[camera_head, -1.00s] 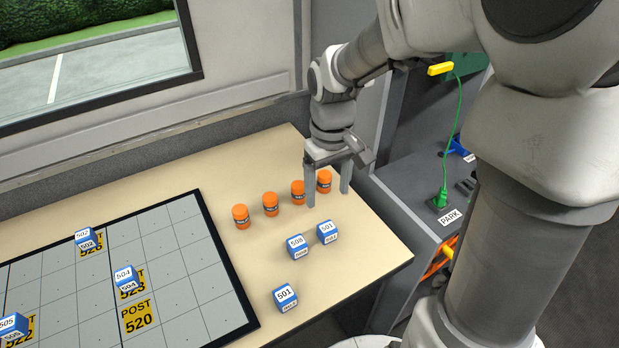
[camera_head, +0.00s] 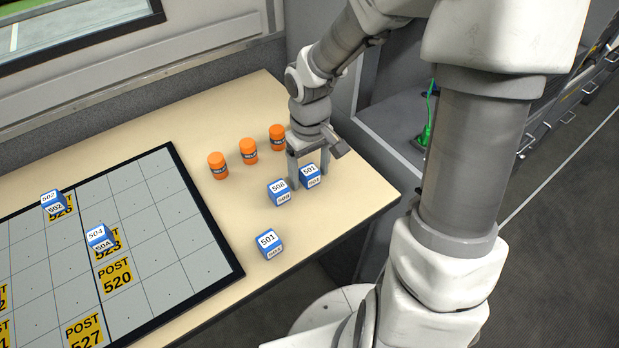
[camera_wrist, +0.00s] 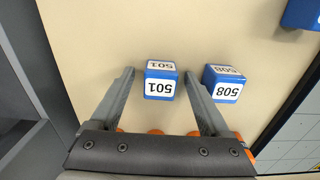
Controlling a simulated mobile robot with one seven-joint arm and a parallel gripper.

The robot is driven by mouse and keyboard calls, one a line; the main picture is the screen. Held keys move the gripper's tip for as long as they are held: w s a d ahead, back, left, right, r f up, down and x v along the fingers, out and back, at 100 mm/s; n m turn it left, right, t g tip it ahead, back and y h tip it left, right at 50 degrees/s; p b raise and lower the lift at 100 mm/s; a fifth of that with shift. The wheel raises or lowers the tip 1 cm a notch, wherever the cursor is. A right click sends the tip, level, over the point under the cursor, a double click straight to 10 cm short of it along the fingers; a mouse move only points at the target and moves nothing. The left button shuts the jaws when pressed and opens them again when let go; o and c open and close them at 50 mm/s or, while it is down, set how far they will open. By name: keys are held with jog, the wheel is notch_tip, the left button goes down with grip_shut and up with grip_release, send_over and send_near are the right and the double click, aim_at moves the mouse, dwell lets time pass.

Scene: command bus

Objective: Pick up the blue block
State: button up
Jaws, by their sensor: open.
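Several blue blocks with white number labels are in view. One block marked 501 (camera_head: 310,176) is at the right of the table, close to a block marked 508 (camera_head: 278,192). Another 501 block (camera_head: 268,243) lies nearer the front. My gripper (camera_head: 307,160) is open and empty, pointing down just behind the right 501 block. In the wrist view, this 501 block (camera_wrist: 160,86) shows between my two fingertips (camera_wrist: 159,75), with gaps on both sides. The 508 block (camera_wrist: 224,83) is outside the fingers, to the right. I cannot tell how high the fingertips are above the table.
Orange canisters (camera_head: 248,151) stand in a row behind the blocks. A dark-framed grid board (camera_head: 160,270) at left carries blocks 502 (camera_head: 53,201) and 504 (camera_head: 100,238). Bare tabletop (camera_head: 350,195) lies to the right of the blocks. A grey wall runs behind.

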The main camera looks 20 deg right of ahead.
grip_shut()
dwell(0.4)
jog(key=shift+r, duration=0.1)
